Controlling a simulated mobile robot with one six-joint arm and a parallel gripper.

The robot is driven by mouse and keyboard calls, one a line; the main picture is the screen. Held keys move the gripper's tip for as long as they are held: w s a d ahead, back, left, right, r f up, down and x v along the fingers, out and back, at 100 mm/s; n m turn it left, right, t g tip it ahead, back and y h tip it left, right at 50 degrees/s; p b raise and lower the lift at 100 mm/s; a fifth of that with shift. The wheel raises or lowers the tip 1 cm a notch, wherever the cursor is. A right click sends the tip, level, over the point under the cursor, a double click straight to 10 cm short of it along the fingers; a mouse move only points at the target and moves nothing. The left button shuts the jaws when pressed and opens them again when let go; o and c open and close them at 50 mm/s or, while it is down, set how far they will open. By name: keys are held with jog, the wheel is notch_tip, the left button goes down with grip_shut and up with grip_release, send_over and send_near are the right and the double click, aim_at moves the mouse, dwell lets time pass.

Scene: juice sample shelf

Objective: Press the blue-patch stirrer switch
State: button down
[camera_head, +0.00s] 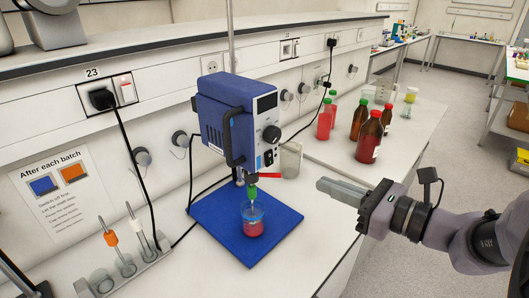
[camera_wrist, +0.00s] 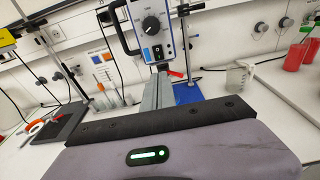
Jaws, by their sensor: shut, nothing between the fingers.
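The overhead stirrer (camera_head: 226,120) is a blue box with a dark display, a black knob (camera_head: 271,134) and a small dark switch area (camera_head: 267,158) low on its front.
A beaker with red liquid (camera_head: 253,221) stands on the blue base plate (camera_head: 213,227) under the stirrer. A clear jug (camera_head: 291,159), brown bottles (camera_head: 370,136) and red bottles (camera_head: 325,121) stand behind. A wall sign (camera_head: 63,192) shows blue and orange patches. Bare bench lies right of the plate.

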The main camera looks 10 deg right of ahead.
aim_at(271, 164)
jog(key=b+x, duration=0.3)
jog(key=x, duration=0.9)
jog(key=shift+w+a, duration=0.25)
jog(key=shift+w, duration=0.05)
jog(key=shift+w+f, duration=0.1)
jog(key=shift+f, duration=0.1)
